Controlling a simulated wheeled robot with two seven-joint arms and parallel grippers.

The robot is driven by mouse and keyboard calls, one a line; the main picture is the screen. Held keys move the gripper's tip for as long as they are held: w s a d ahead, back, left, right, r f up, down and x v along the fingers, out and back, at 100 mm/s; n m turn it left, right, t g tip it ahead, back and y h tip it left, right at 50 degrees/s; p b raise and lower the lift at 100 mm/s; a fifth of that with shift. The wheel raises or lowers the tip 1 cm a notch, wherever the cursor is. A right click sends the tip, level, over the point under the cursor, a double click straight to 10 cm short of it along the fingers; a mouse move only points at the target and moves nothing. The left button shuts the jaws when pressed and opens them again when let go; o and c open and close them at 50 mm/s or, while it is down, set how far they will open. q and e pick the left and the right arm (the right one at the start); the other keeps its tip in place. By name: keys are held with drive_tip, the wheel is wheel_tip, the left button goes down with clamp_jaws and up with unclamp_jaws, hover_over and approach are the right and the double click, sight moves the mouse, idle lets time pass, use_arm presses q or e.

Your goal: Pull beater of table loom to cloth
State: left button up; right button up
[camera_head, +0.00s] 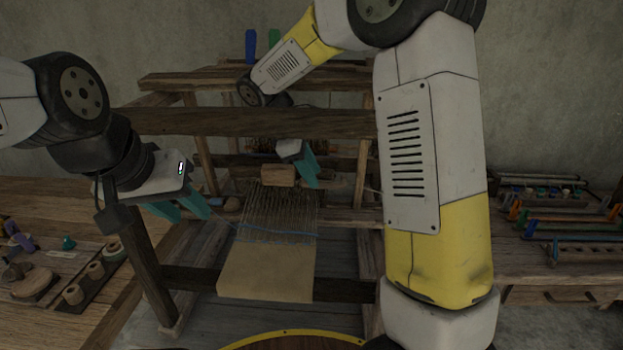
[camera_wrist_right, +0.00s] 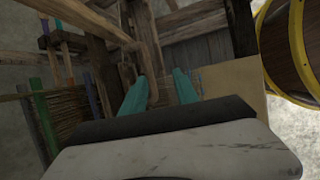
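The wooden table loom (camera_head: 260,122) stands in the middle of the head view. Its warp threads (camera_head: 275,205) run down to a tan cloth (camera_head: 266,275) at the front; a tan panel that looks like the cloth (camera_wrist_right: 230,80) shows in the right wrist view. A small light wooden block (camera_head: 277,175), possibly part of the beater, sits behind the threads. My right gripper (camera_head: 312,180) is right of this block, with teal fingers apart and nothing seen between them in the right wrist view (camera_wrist_right: 161,76). My left gripper (camera_head: 192,217) is open and empty by the loom's left side.
Loom posts and beams surround my right gripper; a wooden post (camera_wrist_right: 146,45) shows just beyond its fingers. A left table (camera_head: 30,320) holds spools and small tools. A right bench (camera_head: 545,262) holds colored tools. A yellow-hooped barrel (camera_wrist_right: 290,50) is at the right of the wrist view.

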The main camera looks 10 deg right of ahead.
drive_tip(key=x, duration=0.4)
drive_tip(key=shift+s+f, duration=0.1)
drive_tip(key=shift+s, duration=0.05)
